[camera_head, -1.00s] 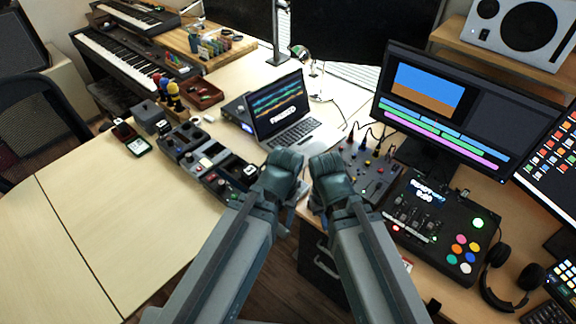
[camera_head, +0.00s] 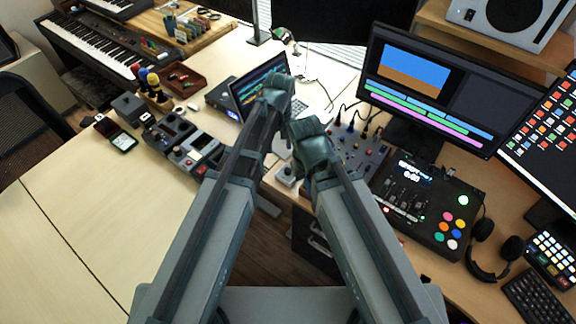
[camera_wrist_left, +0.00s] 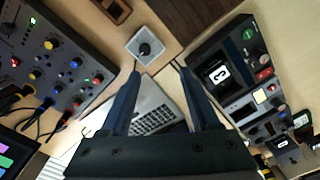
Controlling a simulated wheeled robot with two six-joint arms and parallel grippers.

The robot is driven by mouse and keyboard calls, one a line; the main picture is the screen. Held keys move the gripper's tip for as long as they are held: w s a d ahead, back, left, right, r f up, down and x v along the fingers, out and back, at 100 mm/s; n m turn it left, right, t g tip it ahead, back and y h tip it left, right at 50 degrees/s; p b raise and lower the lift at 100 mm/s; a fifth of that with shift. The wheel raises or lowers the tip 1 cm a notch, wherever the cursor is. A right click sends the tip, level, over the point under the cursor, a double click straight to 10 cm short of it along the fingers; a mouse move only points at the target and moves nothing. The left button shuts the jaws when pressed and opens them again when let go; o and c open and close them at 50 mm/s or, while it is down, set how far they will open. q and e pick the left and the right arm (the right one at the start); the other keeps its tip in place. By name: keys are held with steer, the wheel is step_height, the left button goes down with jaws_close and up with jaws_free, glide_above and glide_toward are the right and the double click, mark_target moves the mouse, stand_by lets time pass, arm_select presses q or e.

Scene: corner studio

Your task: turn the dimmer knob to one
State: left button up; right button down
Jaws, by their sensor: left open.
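A small pale square plate with a round black knob (camera_wrist_left: 145,48), which looks like the dimmer, lies on the wooden desk in the left wrist view. In the head view it shows as a small pale box (camera_head: 288,176) between my arms, partly hidden. I cannot read the knob's setting. My left gripper (camera_wrist_left: 159,71) is open and empty, its fingertips apart from the knob, which appears just beyond them and a little left. In the head view my left gripper (camera_head: 279,98) is in front of the laptop. My right gripper (camera_head: 310,138) is closer; its fingers are hidden.
A laptop (camera_wrist_left: 158,108) stands beside the knob. A mixer (camera_wrist_left: 52,60) with coloured knobs and cables is on one side, a control unit (camera_wrist_left: 230,70) with a lit display on the other. A monitor (camera_head: 425,90) stands behind. The pale table (camera_head: 110,215) is clear at left.

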mark_target(288, 170)
arm_select(q)
steer(key=d, duration=0.1)
steer(key=w+d, duration=0.1)
steer(key=d, duration=0.1)
steer(key=shift+w+d+n, duration=0.15)
steer(key=shift+d+n, duration=0.05)
steer(key=shift+n, duration=0.1)
steer(key=shift+f, duration=0.1)
steer(key=f+b, duration=1.3)
steer(key=shift+a+f+b, duration=0.3)
steer(key=shift+a+b, duration=0.05)
steer(key=shift+b, duration=0.05)
jaws_close()
